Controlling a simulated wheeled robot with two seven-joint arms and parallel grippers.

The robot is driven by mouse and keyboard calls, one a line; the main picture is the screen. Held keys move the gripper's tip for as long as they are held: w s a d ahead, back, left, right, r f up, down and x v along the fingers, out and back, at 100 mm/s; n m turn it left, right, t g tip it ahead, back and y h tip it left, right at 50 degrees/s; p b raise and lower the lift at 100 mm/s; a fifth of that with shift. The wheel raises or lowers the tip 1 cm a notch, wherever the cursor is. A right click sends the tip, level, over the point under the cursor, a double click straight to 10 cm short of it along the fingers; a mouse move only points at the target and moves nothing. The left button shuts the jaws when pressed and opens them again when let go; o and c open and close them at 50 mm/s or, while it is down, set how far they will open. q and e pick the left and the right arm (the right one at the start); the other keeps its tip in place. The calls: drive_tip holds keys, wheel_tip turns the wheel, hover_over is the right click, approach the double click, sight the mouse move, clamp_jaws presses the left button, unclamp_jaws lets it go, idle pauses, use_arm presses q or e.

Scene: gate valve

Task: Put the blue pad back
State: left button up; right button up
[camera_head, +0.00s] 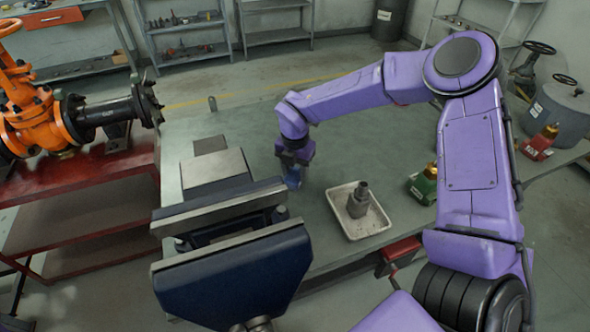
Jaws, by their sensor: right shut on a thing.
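My right arm reaches in from the right, and its gripper (294,164) points down over the grey-green bench top. It is shut on a small blue thing, the blue pad (292,179), which shows just under the fingers at or near the bench surface. Most of the pad is hidden by the gripper, and I cannot tell whether it touches the bench. My left gripper is not in view.
A large dark blue vise (235,270) fills the near left of the bench (340,150). A white tray (372,222) with a grey metal part (359,200) lies right of the gripper. An orange valve (35,115) is at left.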

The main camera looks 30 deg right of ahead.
sight(295, 174)
drive_tip(key=o, duration=1)
drive_tip(key=shift+f, duration=0.15)
wheel_tip(295, 174, up, 12)
drive_tip(key=shift+r, duration=0.25)
